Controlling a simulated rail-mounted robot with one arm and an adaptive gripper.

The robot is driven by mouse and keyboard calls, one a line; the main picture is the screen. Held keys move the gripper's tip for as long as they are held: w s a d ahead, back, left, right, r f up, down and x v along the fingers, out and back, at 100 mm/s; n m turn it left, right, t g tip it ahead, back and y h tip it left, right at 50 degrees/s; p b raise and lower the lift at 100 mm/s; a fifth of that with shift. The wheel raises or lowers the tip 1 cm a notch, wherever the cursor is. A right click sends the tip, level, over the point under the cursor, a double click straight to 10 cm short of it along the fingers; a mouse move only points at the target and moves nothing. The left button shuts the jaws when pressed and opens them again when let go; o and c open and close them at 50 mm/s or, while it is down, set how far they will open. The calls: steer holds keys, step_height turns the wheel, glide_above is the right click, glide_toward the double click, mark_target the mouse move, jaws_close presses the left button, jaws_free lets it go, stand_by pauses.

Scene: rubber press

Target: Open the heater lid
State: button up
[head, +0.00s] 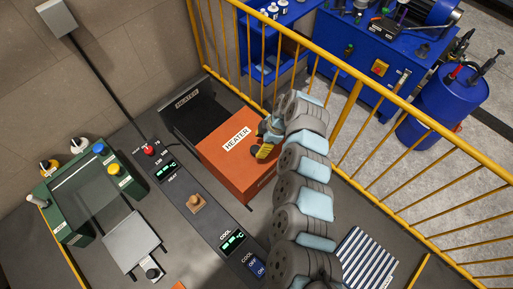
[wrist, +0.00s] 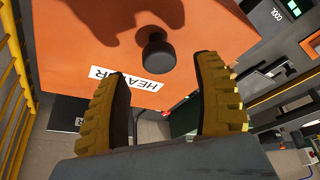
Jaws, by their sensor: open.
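The heater is an orange box with an orange lid (head: 228,138) marked HEATER, beside a black panel (head: 188,108) with its own HEATER label. The orange top looks flat and shut. In the wrist view the orange lid (wrist: 95,45) fills the upper part, with a round black knob (wrist: 155,50) standing on it. My gripper (head: 265,148) is over the right part of the lid in the head view, hiding the knob there. In the wrist view my gripper (wrist: 165,85) is open and empty, its yellow fingers apart, with the knob just beyond the gap between the fingertips.
A yellow railing (head: 345,68) runs behind and to the right of my arm. A dark control strip (head: 190,195) with displays and a tan knob (head: 197,202) lies left of the heater. A green machine (head: 90,195) stands at the far left.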

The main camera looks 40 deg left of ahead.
steer(key=v, duration=0.7)
steer(key=shift+r, duration=0.25)
steer(key=shift+d, duration=0.1)
